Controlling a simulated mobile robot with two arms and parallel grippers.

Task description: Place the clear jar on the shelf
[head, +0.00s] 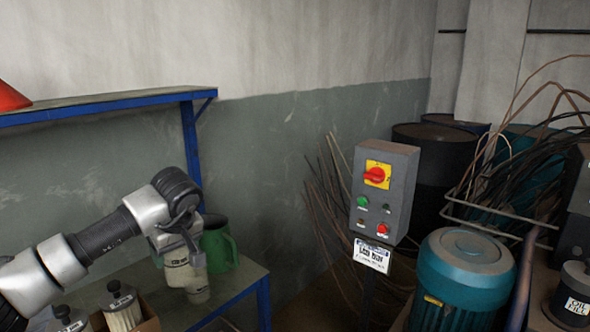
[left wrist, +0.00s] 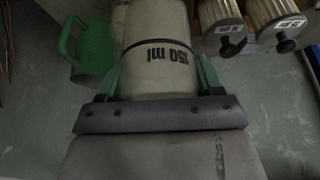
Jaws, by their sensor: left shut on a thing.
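My left gripper (head: 180,248) is at the lower left of the head view, over the lower bench. It is shut on a pale, greyish jar (head: 183,274), which I take to be the clear jar. In the left wrist view the jar (left wrist: 155,55) sits between the green fingers and bears the marking "150 ml". The gripper partly hides it, and I cannot tell whether its base touches the bench. The shelf (head: 95,104), with a blue frame, is higher up on the left against the wall. My right gripper is not in view.
A green mug (head: 219,245) stands close beside the jar on the lower bench (head: 238,279). Two lidded ribbed canisters (head: 122,306) are in a box at the front. A red cone (head: 10,97) sits at the shelf's left. A switch box (head: 385,190) stands right of the bench.

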